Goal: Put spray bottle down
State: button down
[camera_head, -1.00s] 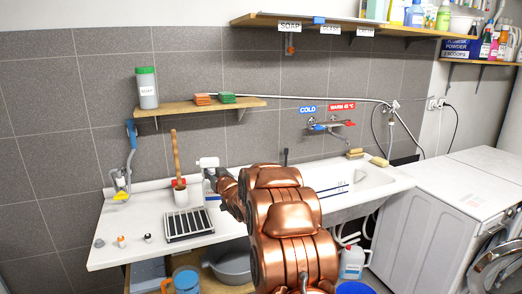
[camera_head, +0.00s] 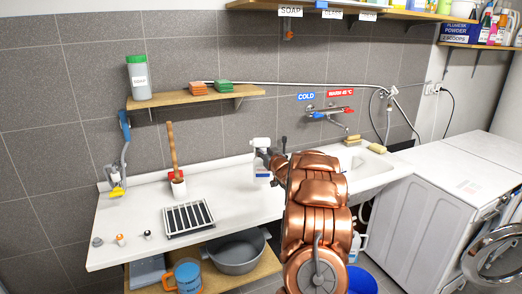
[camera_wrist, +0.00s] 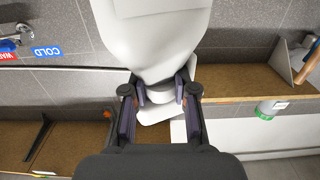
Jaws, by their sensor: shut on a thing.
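The white spray bottle (camera_head: 262,173) is upright over the white counter (camera_head: 135,228), between the plunger (camera_head: 176,160) and the basin, partly hidden by my arm. I cannot tell whether its base touches the counter. My gripper (camera_head: 272,162) is at the bottle's upper part, its jaws mostly hidden in the head view. In the wrist view, my gripper (camera_wrist: 160,95) is shut around the neck of the spray bottle (camera_wrist: 155,35), between its wide white body and its spray head.
A black drain rack (camera_head: 188,218) and several small items lie on the left of the counter. A wall shelf (camera_head: 185,99) holds a soap container (camera_head: 139,80) and sponges. A tap (camera_head: 330,112) is behind; a washing machine (camera_head: 440,215) stands right.

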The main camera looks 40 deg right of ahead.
jog(key=shift+f+b, duration=1.45)
jog(key=shift+f, duration=1.85)
jog(key=c, duration=0.8)
grip_release()
jog(key=shift+c, duration=0.2)
jog(key=shift+f, duration=0.1)
jog(key=v, duration=1.2)
jog(key=shift+w+a, duration=0.1)
jog(key=shift+a, duration=0.05)
